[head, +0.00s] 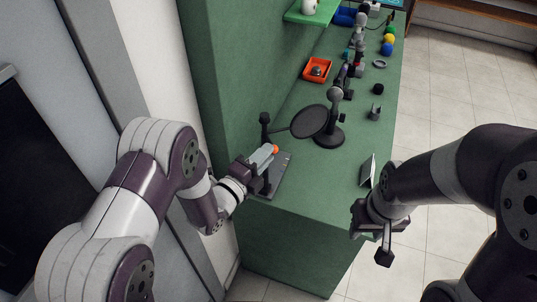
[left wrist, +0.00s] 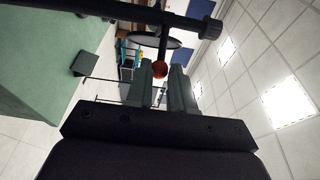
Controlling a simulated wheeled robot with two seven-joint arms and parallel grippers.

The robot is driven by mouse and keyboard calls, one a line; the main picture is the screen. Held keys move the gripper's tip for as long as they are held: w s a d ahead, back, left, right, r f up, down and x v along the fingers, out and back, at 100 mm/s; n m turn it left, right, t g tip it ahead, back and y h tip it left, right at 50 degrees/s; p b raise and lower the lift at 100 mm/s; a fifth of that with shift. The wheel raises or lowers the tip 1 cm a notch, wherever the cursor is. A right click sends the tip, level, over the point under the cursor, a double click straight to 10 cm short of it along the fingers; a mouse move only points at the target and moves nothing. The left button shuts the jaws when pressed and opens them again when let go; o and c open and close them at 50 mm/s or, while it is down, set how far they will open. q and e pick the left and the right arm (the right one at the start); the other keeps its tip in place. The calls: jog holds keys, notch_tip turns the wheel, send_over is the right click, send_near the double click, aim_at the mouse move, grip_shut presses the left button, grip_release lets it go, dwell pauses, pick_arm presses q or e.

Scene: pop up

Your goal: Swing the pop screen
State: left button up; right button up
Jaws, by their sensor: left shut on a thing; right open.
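The pop screen (head: 309,121), a dark round disc on a thin arm, stands in front of a microphone (head: 334,97) on a round black base. Its arm runs left to a dark post (head: 264,119) on a flat base (head: 283,178). My left gripper (head: 270,154) is shut on an orange ball (head: 275,149) near the counter's near end. In the left wrist view the ball (left wrist: 160,69) shows between the fingers, with the disc (left wrist: 165,41) beyond. What the ball is fixed to is unclear. My right gripper (head: 373,243) is open and empty, off the counter's right side.
The green counter (head: 345,170) holds a tilted dark panel (head: 367,170) at its right edge, small black items, an orange tray (head: 317,69) and several coloured balls farther back. A green wall (head: 225,70) rises on the left. The tiled floor (head: 450,90) is clear at right.

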pick_arm(q)
jog(key=shift+s+a, duration=0.15)
jog(key=shift+a, duration=0.35)
grip_shut()
jog(key=shift+s+a, duration=0.2)
jog(key=shift+a, duration=0.6)
jog(key=shift+o, duration=2.3)
grip_release()
jog(key=b+v, duration=0.3)
jog(key=v, duration=0.9)
jog(key=shift+s, duration=0.35)
